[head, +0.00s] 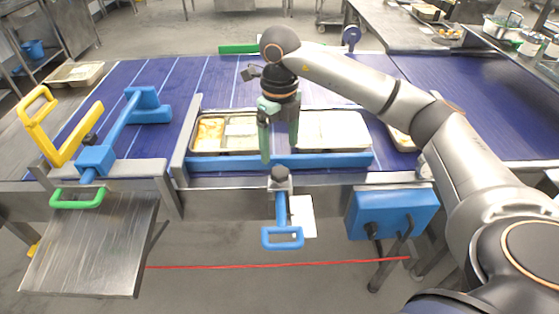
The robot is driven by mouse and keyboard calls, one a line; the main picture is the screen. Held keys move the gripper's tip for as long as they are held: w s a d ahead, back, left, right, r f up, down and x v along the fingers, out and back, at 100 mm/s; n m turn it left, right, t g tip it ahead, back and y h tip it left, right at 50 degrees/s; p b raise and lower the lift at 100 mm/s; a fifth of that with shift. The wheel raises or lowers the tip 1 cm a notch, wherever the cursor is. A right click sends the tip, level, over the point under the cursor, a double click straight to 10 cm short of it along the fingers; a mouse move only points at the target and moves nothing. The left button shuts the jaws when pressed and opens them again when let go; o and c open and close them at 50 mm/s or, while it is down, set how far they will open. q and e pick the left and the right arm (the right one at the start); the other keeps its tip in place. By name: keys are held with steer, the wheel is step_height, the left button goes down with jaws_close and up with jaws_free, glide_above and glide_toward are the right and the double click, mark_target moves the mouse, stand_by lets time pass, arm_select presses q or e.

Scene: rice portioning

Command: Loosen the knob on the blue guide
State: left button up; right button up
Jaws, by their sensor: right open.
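A blue guide (335,160) runs along the near edge of the conveyor, in front of the trays. A dark knob (279,172) sits on its grey clamp, above a blue loop handle (282,238) that hangs down at the front. My right gripper (280,152) points down just above the knob. Its two green fingers are apart, one toward each side of the knob, with nothing visible between them. I cannot tell whether they touch the knob. My left gripper is out of view.
Metal trays with food (225,150) stand behind the guide on the blue conveyor (215,75). At left are another blue guide piece (118,122), a yellow handle (38,125), a green handle (77,204) and a steel shelf (90,245). A blue box (390,215) hangs at front right.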

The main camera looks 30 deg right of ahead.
step_height(320, 180, up, 5)
steer(key=shift+r, duration=0.1)
stand_by(0.7)
